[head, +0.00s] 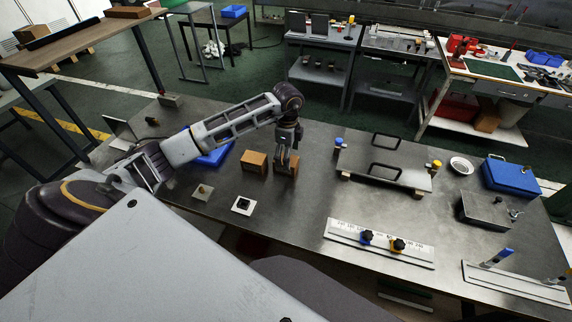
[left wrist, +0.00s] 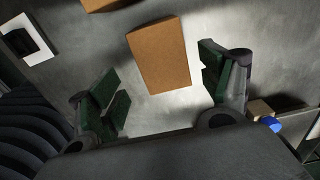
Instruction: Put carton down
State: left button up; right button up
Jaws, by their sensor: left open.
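A brown carton (head: 293,167) stands on the grey metal table (head: 300,205), partly hidden by my left gripper (head: 286,166) in the head view. In the left wrist view this carton (left wrist: 160,55) lies between the spread green-padded fingers of my left gripper (left wrist: 160,82), with a gap on both sides. My left gripper is open. A second brown carton (head: 254,162) stands just left of the first; its edge shows at the top of the left wrist view (left wrist: 102,4). My right gripper is not in view.
A blue tray (head: 215,154) lies left of the cartons. A white plate with a black knob (head: 242,205) and a small block (head: 202,192) are nearer. Right are a handled plate (head: 385,165), a blue-capped bottle (head: 339,142) and a ruler fixture (head: 378,243).

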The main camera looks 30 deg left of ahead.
pick_arm(q)
jog(key=shift+w+a+f+p, duration=0.1)
jog(key=shift+a+f+p, duration=0.1)
jog(key=shift+f, duration=0.55)
jog(key=shift+a+f+p, duration=0.1)
jog(key=shift+f+p, duration=0.1)
jog(key=shift+f, duration=0.5)
jog(key=shift+w+a+f+p, duration=0.1)
jog(key=shift+f+p, duration=0.1)
jog(key=shift+f, duration=1)
jog(key=c, duration=1.3)
jog(key=shift+r, duration=0.1)
jog(key=shift+r+b, duration=0.7)
jog(key=shift+r, duration=4.25)
